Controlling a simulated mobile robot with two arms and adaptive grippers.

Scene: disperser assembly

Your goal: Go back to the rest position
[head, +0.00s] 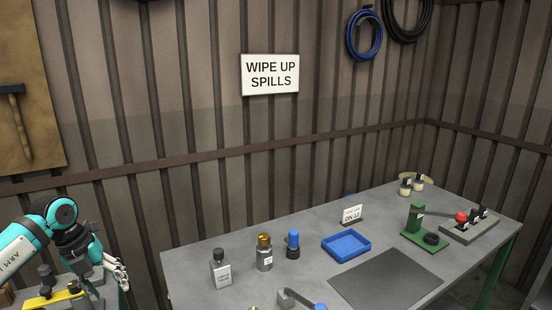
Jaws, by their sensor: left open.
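My left gripper (118,272) is at the lower left, on the teal and white arm that comes in from the left edge. Its fingers are apart and nothing shows between them. It is left of the grey table (200,252), clear of the things on it. My right gripper is not in view.
On the table stand a grey bottle (221,272), a gold-capped bottle (264,256), a blue-topped black bottle (293,247), a blue tray (346,256), a small sign (351,214), a green stand (416,222) and a grey block with a red knob (461,218). A dark mat (386,280) is bare.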

